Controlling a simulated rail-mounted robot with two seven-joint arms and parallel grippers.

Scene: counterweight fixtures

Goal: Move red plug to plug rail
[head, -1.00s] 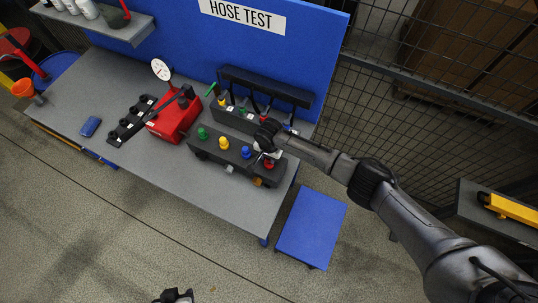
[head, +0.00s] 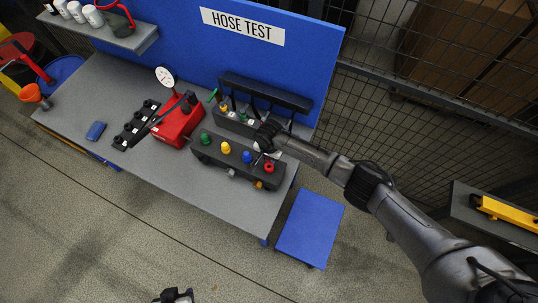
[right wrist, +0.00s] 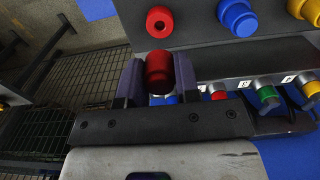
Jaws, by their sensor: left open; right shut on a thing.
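My right gripper (right wrist: 158,78) is shut on the red plug (right wrist: 159,70) in the right wrist view. It holds the plug clear of the red port (right wrist: 160,20), which shows as an open red ring on the dark manifold block. In the head view the right gripper (head: 264,148) is above the back edge of this block, and the red port (head: 269,168) is at its right end. The plug is hard to make out there. A black rail with several sockets (head: 135,128), likely the plug rail, lies left of the red pump box. My left gripper (head: 174,297) is open at the bottom edge, away from the bench.
Green (head: 205,138), yellow (head: 226,147) and blue (head: 247,157) plugs stand in the manifold block. The red pump box (head: 178,125) with gauge stands between block and rail. A hose rack (head: 265,92) is behind.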

